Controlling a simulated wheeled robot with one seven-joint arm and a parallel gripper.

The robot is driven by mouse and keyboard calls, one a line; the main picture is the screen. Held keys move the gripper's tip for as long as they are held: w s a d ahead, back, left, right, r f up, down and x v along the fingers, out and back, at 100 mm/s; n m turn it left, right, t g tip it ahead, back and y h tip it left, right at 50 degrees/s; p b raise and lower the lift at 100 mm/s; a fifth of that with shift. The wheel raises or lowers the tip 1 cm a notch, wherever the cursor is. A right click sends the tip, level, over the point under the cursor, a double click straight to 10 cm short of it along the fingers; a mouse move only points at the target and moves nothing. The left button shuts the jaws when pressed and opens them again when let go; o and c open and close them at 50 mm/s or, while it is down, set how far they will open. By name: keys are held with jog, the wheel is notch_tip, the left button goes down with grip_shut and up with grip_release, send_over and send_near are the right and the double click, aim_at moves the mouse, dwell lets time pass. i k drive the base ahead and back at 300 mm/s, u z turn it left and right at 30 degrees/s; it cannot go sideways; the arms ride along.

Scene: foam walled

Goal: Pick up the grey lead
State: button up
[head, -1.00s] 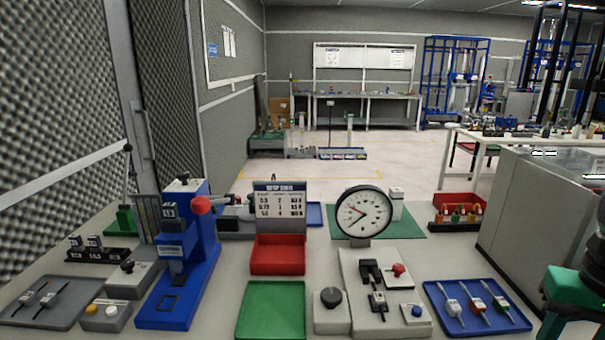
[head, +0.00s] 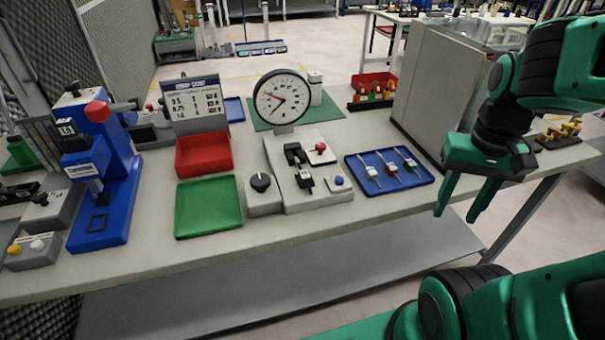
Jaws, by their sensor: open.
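Three leads lie side by side in a blue tray (head: 424,181) on the bench.
A test block (head: 318,194) with a dial gauge (head: 283,98) stands left of the blue tray. A grey cabinet (head: 435,90) rises behind my gripper. Green (head: 208,206) and red (head: 204,154) trays and a blue press (head: 118,180) sit farther left.

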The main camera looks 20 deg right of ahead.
aim_at(304, 176)
jog(key=z, duration=1.7)
jog(key=k, duration=1.55)
jog(key=u, duration=0.95)
